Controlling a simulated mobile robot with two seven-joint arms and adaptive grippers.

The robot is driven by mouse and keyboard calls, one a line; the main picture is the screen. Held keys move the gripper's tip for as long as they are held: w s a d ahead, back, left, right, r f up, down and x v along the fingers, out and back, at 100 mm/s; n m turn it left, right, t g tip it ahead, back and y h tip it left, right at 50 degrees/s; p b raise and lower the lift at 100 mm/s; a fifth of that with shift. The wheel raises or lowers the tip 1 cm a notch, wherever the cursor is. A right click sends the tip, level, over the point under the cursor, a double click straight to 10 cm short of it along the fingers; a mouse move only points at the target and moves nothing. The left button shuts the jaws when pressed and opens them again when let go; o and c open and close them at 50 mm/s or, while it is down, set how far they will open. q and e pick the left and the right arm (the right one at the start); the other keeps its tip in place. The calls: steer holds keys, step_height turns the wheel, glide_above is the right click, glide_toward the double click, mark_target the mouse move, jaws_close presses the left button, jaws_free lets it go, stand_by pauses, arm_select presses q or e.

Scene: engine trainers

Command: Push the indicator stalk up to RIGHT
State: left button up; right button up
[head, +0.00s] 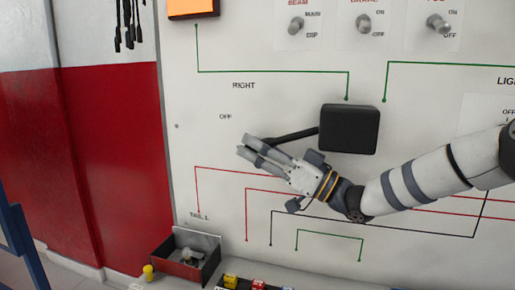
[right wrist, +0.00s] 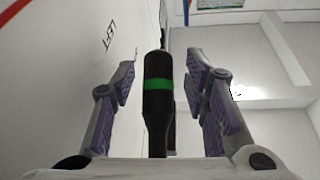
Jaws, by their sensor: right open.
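The black indicator stalk (head: 295,134) sticks out to the left from a black box (head: 348,129) on the white panel, sloping slightly down toward its outer end. The RIGHT label (head: 244,85) is up and left of it, and the OFF label (head: 225,116) is below RIGHT. My right gripper (head: 242,148) is just under the stalk, its fingers pointing left and hiding part of its outer end. In the right wrist view the stalk, with a green band (right wrist: 158,84), stands between the two open fingers, with a gap on each side. The LEFT label (right wrist: 111,34) shows there too. My left gripper is out of view.
Toggle switches (head: 297,25) line the panel top. Green, red and black lines run across the panel. A dark open box (head: 186,262) with small items stands below, beside yellow and red parts (head: 231,281). A red and white wall (head: 85,150) is at left.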

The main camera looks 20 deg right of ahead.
steer(key=shift+w, duration=0.1)
steer(key=shift+c, duration=0.5)
jaws_close()
